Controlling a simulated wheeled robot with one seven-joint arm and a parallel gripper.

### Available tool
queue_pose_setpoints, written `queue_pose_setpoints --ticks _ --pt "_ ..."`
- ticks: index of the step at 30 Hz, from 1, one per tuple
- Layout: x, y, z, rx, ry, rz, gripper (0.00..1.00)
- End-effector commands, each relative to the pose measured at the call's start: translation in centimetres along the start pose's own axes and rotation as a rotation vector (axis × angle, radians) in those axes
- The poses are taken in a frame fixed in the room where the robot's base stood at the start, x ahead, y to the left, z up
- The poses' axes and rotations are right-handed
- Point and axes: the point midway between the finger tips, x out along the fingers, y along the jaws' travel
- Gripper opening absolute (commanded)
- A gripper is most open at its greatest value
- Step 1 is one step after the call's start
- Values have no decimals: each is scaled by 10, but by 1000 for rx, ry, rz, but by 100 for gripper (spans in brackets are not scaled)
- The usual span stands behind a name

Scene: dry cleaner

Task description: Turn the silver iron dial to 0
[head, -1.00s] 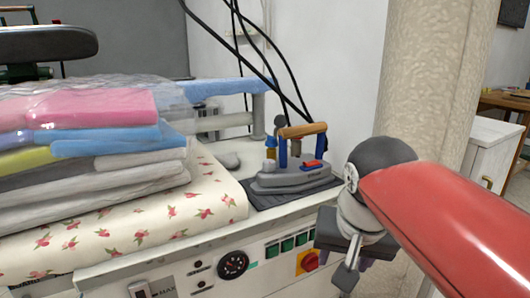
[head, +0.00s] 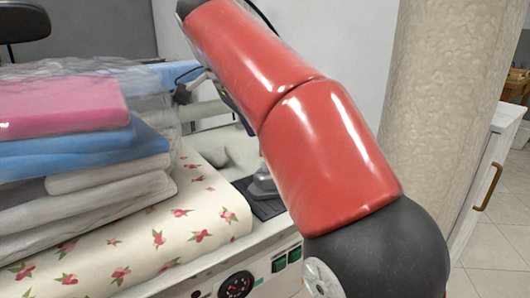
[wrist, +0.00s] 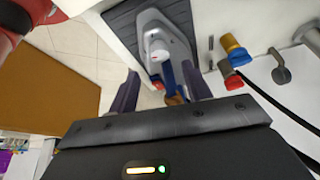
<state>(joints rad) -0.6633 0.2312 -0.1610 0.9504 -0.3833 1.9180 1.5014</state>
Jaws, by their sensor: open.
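The silver iron (head: 262,183) stands on a dark pad (head: 264,208) on the ironing machine. In the head view my red arm hides most of it. The wrist view shows the iron's grey body (wrist: 153,25) with a blue handle post (wrist: 166,75) and part of the brown handle, cut off by my gripper. My gripper (wrist: 161,88) is open, its two fingers apart on either side of the handle area, with nothing clearly held. I cannot make out the dial's setting.
Folded laundry under plastic (head: 80,110) and a rose-print cloth (head: 150,235) lie left of the iron. Fittings with yellow and blue parts (wrist: 234,50), a red one (wrist: 233,82) and a black cable are close to the gripper. A thick pillar (head: 435,100) stands at right.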

Motion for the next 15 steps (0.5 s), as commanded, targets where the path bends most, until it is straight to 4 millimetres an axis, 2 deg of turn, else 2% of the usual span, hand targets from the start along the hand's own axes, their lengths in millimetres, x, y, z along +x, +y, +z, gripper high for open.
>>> queue_pose_setpoints --ticks 9,15 --pt "45 1 -1 -1 -1 2 49" --pt "58 0 0 -1 -2 -1 49"
